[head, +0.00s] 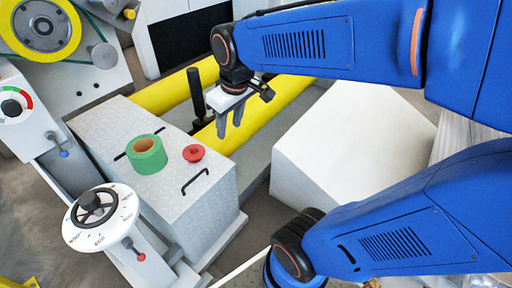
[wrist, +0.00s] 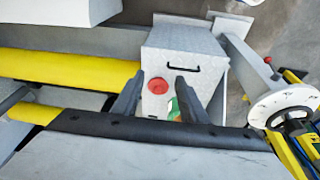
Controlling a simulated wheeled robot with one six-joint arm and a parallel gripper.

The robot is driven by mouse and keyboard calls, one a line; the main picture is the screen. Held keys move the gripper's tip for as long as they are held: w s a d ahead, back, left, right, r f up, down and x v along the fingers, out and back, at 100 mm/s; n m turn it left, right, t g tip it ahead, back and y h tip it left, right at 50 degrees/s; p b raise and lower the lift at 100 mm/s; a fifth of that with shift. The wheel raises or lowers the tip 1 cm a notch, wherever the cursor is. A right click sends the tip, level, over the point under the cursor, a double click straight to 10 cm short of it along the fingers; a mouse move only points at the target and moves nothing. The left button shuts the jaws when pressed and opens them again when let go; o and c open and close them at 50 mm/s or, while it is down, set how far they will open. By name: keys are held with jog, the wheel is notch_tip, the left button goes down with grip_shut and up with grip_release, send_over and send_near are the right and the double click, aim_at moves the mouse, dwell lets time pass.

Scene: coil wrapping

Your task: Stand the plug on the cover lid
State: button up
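The red round piece, which looks like the plug (head: 193,153), sits on the grey patterned cover lid (head: 215,188), flat side down as far as I can tell. It also shows in the wrist view (wrist: 157,86), beyond and between my fingertips. The lid has two black handles and shows in the wrist view too (wrist: 180,45). My gripper (head: 229,133) is open and empty, with its fingers pointing down. It hangs to the right of the lid in the head view, above the yellow rollers and apart from the plug.
A green tape roll (head: 147,154) stands on the lid left of the plug; my finger partly hides it in the wrist view. Yellow rollers (head: 262,112) run behind the lid. A white block (head: 350,150) is at right. A white dial (head: 101,217) stands in front at left.

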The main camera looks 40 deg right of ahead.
jog(key=s+d+f+m+t, duration=0.1)
jog(key=s+m, duration=0.2)
jog(key=s, duration=0.7)
jog(key=shift+s+d+f+t, duration=0.15)
jog(key=shift+s+d+t, duration=0.05)
jog(key=shift+s+t, duration=0.15)
